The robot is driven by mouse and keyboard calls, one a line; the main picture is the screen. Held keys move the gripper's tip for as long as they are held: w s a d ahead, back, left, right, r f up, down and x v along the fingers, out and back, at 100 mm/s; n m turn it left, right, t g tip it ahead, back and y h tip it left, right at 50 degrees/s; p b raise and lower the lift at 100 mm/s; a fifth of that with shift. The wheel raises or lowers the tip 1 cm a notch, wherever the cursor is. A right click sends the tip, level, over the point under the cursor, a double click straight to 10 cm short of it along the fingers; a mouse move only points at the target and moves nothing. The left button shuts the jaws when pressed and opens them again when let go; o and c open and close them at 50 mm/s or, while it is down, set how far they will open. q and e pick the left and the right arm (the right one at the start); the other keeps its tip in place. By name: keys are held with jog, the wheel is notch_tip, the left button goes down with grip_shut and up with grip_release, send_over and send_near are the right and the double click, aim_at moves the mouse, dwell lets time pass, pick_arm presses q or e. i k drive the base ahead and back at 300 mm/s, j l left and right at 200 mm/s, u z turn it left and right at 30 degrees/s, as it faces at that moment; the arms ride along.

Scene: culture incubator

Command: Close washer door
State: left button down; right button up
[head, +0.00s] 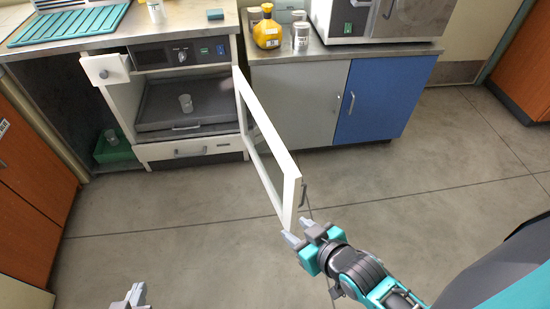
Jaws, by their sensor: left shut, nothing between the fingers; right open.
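The washer (190,151) is a white built-in unit under the counter, with a dark control panel. Its white-framed door (290,195) stands wide open, hinged at the opening's right side and jutting out towards me. A grey handle (303,194) is on the door's right face near its free edge. My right gripper (295,236) is open and empty, close to the lower end of the door's free edge; I cannot tell whether it touches. My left gripper (135,291) is shut and empty, low over the floor at the bottom edge, well away from the door.
A small drawer (105,69) sticks out at upper left. A grey and blue cabinet (377,98) stands right of the door. The floor in front is clear.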

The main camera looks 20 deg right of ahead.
aim_at(287, 212)
jog(key=l+u, duration=0.15)
jog(key=l, duration=0.3)
jog(key=k+l+u, duration=0.1)
jog(key=l, duration=0.35)
jog(key=i+l+u, duration=0.15)
jog(key=l, duration=0.55)
jog(key=l+u, duration=0.1)
jog(key=l, duration=0.65)
jog(key=k, duration=0.4)
jog(key=l+u, duration=0.2)
jog(key=l, duration=1.2)
jog(key=i+l+u, duration=0.15)
jog(key=i+l, duration=0.15)
jog(key=l, duration=0.1)
